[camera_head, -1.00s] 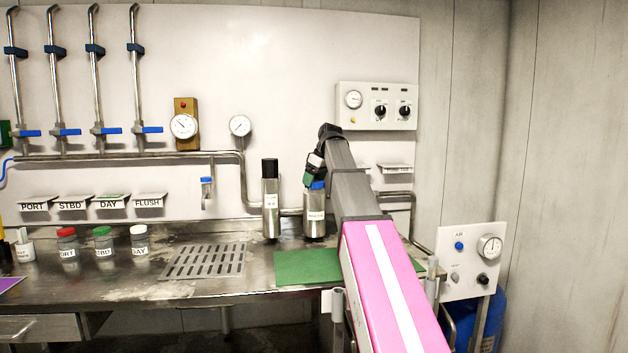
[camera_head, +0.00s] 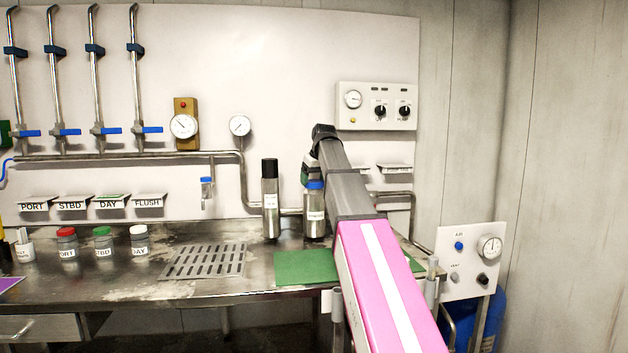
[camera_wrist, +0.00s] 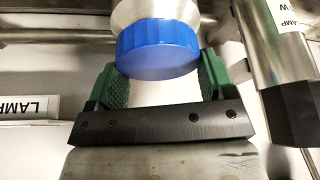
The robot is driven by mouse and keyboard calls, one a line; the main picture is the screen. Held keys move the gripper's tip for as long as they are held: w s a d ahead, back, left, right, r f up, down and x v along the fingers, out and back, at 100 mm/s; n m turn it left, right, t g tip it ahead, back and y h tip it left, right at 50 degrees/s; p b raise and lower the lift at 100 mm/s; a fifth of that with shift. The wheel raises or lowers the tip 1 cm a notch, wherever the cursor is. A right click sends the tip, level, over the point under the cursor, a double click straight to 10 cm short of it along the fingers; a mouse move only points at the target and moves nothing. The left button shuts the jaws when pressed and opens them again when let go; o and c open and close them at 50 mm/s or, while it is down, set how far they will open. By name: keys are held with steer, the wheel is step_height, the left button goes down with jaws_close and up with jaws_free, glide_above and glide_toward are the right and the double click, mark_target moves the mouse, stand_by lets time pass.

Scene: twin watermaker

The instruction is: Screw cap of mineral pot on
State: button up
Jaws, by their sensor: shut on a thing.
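The mineral pot (camera_head: 314,216) is a steel cylinder with a white label, standing upright on the steel bench against the back wall. Its blue cap (camera_head: 315,185) sits on its top; I cannot tell how tight it is. In the wrist view the ribbed blue cap (camera_wrist: 158,48) lies between the two green finger pads, with the steel pot (camera_wrist: 155,12) beyond it. My gripper (camera_wrist: 162,72) is shut on the blue cap. In the head view my gripper (camera_head: 309,172) is at the cap, partly hidden by my arm.
A steel cylinder with a black top (camera_head: 270,200) stands close left of the pot. A green mat (camera_head: 305,268) lies in front, with a slotted drain plate (camera_head: 205,261) to its left. Several capped jars (camera_head: 103,243) stand farther left. A pipe runs behind.

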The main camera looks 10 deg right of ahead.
steer(key=shift+m+h, duration=0.4)
steer(key=shift+m, duration=0.7)
steer(key=o, duration=1.2)
steer(key=shift+c, duration=0.2)
